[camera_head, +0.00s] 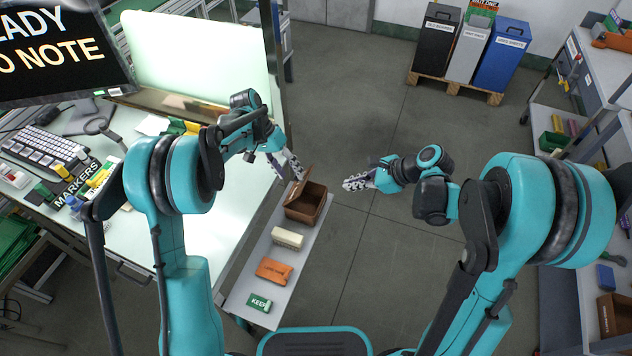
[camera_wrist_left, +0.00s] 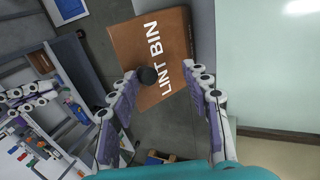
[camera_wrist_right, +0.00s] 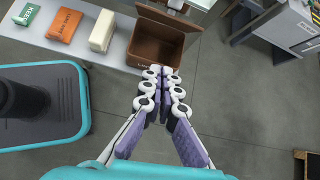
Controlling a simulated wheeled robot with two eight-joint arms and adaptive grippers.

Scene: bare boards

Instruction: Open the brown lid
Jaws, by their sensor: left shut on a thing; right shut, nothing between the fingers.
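The brown lid (camera_head: 300,186) belongs to a brown bin (camera_head: 307,211) at the far end of a narrow grey shelf. It stands raised and tilted at the bin's left side, and the dark interior shows. In the left wrist view the lid (camera_wrist_left: 150,45) reads "LINT BIN" and has a dark round knob (camera_wrist_left: 147,76). My left gripper (camera_head: 290,165) is at the lid, shut on it, its fingers well apart; the exact contact is unclear. My right gripper (camera_head: 355,182) is shut and empty, right of the bin; the right wrist view shows the open bin (camera_wrist_right: 153,45) beyond its fingers.
On the shelf (camera_head: 243,286) lie a cream block (camera_head: 287,238), an orange block (camera_head: 273,271) and a green box (camera_head: 260,303). A white worktable (camera_head: 200,235) with keyboard and markers is at the left. Floor right of the shelf is clear; waste bins (camera_head: 465,50) stand far back.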

